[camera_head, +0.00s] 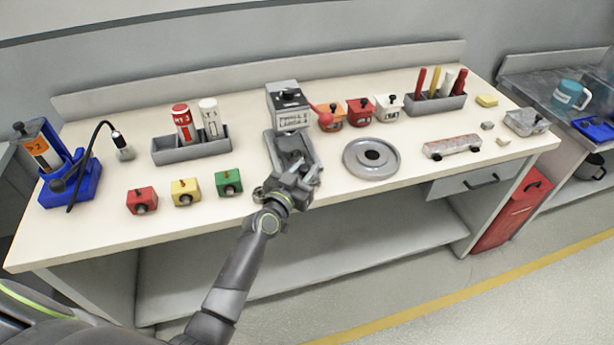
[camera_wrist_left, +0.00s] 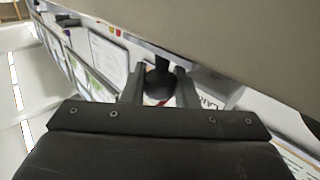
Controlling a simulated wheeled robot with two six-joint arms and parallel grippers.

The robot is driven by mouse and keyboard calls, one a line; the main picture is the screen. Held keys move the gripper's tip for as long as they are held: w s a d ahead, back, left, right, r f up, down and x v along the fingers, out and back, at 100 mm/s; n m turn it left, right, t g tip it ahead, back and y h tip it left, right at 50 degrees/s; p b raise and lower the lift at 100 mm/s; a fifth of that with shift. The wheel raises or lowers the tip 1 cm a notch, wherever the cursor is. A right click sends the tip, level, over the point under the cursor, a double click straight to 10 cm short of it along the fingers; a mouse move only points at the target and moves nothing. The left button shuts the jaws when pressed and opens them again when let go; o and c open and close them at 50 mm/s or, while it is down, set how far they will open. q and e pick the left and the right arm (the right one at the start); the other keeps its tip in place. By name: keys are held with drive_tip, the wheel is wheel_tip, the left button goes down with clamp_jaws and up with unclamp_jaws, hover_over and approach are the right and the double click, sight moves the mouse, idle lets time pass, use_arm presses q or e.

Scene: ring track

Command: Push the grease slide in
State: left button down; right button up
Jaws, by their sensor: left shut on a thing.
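A grey bench device (camera_head: 288,105) with a printed front label and a red ball-ended lever stands near the middle of the bench. A shallow grey tray part (camera_head: 279,146) extends from its front toward the bench edge. My left gripper (camera_head: 296,176) is at the near end of this part and hides much of it. In the left wrist view the fingers are shut on a dark round knob (camera_wrist_left: 160,82). I cannot tell how far the slide is in, because my gripper covers that end. My right gripper is not in view.
Red (camera_head: 142,200), yellow (camera_head: 185,191) and green (camera_head: 228,182) blocks stand left of my gripper. A round grey disc (camera_head: 371,158) lies close on the right. A grey holder with two canisters (camera_head: 191,150) stands behind left. Bare bench top lies in front of the disc.

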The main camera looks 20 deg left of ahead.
use_arm(q)
drive_tip(key=shift+s, duration=0.1)
drive_tip(key=c, duration=1.2)
unclamp_jaws()
drive_tip(key=shift+s+a+b, duration=0.55)
drive_tip(key=shift+s+b, duration=0.15)
drive_tip(key=shift+s, duration=2.15)
drive_tip(key=shift+s+a+b, duration=0.5)
drive_tip(key=shift+s+b, duration=0.2)
drive_tip(key=shift+s, duration=2.15)
drive_tip(key=shift+s+a+b, duration=0.55)
drive_tip(key=shift+s+b, duration=0.15)
drive_tip(key=shift+s, duration=2.15)
drive_tip(key=shift+o, duration=0.2)
